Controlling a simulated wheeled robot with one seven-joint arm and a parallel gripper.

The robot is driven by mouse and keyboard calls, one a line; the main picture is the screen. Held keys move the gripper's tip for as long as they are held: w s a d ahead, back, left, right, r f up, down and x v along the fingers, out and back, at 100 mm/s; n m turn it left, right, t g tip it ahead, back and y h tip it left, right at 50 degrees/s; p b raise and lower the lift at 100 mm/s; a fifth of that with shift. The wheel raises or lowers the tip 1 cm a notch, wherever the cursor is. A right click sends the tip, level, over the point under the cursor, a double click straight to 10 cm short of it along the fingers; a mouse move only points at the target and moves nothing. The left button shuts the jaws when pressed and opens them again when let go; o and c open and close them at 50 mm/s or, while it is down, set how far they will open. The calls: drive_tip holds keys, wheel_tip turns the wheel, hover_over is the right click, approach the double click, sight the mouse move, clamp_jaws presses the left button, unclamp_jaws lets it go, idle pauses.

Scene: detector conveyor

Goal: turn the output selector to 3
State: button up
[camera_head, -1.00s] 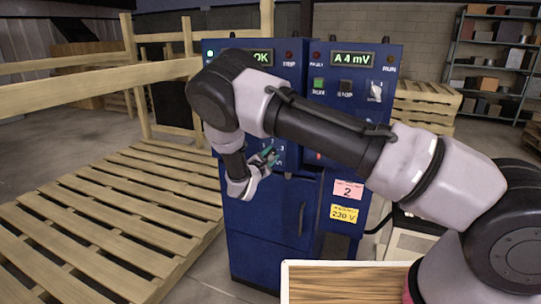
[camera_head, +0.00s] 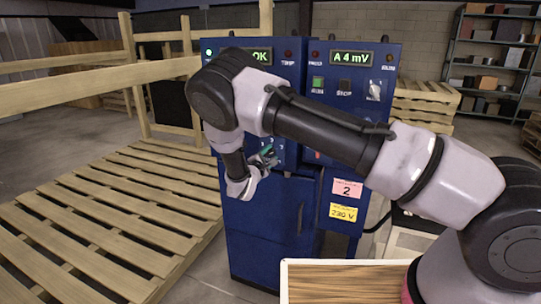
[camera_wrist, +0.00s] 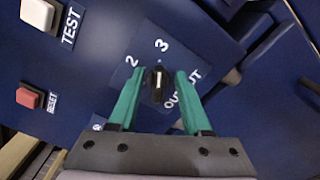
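The output selector is a small black knob (camera_wrist: 158,86) on a dark blue plate marked 2, 3 and OUTPUT in the wrist view. A pale line on the knob runs up the picture, roughly toward the 3. My gripper (camera_wrist: 159,75) has two green fingers, one on each side of the knob, with a visible gap to it on both sides. In the head view, my gripper (camera_head: 266,157) is at the front of the left blue cabinet (camera_head: 265,225), and it hides most of the selector plate.
A white TEST button (camera_wrist: 38,13) and a red RESET button (camera_wrist: 28,97) are left of the selector in the wrist view. The right cabinet has a RUN button (camera_head: 318,83) and another knob (camera_head: 375,88). A wooden pallet (camera_head: 110,215) lies at left.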

drive_tip(key=v, duration=1)
drive_tip(key=shift+s, duration=0.4)
drive_tip(key=shift+a+r, duration=0.1)
drive_tip(key=shift+a, duration=0.05)
drive_tip(key=s+d+r+m+g+h, duration=0.15)
drive_tip(key=d+r+m+g, duration=0.3)
drive_tip(key=d, duration=0.45)
drive_tip(key=s+d+r+m+g, duration=0.2)
drive_tip(key=d+r+m+g, duration=0.3)
drive_tip(key=d, duration=0.3)
drive_tip(key=s+d+r+m+g+h, duration=0.1)
drive_tip(key=d+r+m+g, duration=0.4)
drive_tip(key=d, duration=0.4)
drive_tip(key=s+d+r+m+t+y, duration=0.2)
drive_tip(key=s+d+r+m+y, duration=0.1)
drive_tip(key=s+r, duration=0.7)
drive_tip(key=s+d+r+m+t+y, duration=0.2)
drive_tip(key=s+r+m+y, duration=0.4)
drive_tip(key=s+r, duration=0.4)
drive_tip(key=shift+s+d+t+y, duration=0.35)
drive_tip(key=shift+s+d+y, duration=0.45)
drive_tip(key=shift+d+y, duration=0.05)
